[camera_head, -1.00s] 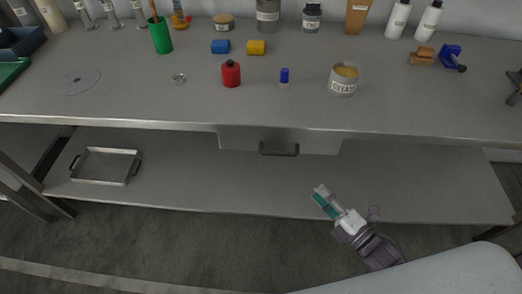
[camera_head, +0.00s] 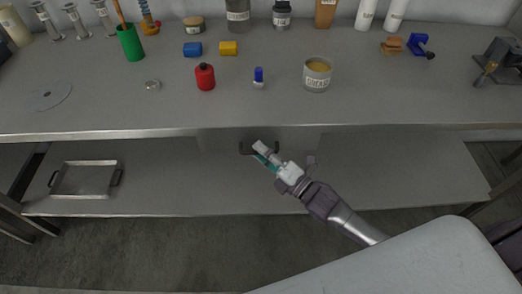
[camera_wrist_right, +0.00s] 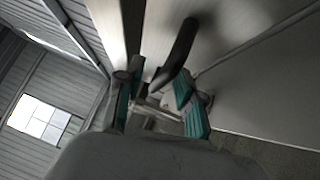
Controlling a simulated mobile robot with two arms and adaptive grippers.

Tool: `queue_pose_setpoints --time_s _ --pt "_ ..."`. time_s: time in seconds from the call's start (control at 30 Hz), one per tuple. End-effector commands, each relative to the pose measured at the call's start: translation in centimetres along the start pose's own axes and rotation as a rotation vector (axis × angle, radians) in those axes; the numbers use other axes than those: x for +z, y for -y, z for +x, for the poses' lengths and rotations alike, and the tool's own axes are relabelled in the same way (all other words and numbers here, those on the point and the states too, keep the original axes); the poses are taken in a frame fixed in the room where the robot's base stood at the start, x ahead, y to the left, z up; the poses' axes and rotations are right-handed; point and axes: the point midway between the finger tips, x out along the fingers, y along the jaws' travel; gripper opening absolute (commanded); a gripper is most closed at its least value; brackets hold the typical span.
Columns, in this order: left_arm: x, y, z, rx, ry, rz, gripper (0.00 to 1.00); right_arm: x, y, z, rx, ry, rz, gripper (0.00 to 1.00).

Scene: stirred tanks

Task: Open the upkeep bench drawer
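The bench drawer (camera_head: 217,141) sits under the front edge of the upkeep bench (camera_head: 200,115) and looks closed. Its dark bar handle (camera_head: 244,150) is partly hidden by my right gripper (camera_head: 263,152), which is at the handle's right part. In the right wrist view, the curved handle (camera_wrist_right: 180,50) lies just ahead of and between the two teal-padded fingers of the right gripper (camera_wrist_right: 155,98). The fingers are apart, and I see no grip on the handle. My left gripper is not in view.
On the bench top stand a grease tin (camera_head: 317,77), a red bottle (camera_head: 205,78), a green cup (camera_head: 130,43) and a vise (camera_head: 500,62). A metal tray (camera_head: 85,180) lies on the lower shelf (camera_head: 190,185). The floor in front is clear.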

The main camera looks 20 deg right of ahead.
Motion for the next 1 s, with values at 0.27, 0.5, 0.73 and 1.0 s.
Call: queue_pose_setpoints --time_s 0.27,0.5,0.73,1.0 --pt "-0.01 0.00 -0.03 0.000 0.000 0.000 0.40 0.02 0.06 0.52 -0.002 0.001 0.001 0.37" --pt "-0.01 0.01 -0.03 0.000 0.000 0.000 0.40 0.03 0.04 0.50 -0.001 0.001 0.001 0.12" --pt "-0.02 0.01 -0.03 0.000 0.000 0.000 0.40 0.03 0.05 0.48 -0.001 0.000 0.000 0.00" --pt "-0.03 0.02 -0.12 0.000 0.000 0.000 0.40 -0.07 0.00 0.37 -0.002 0.000 0.001 0.00"
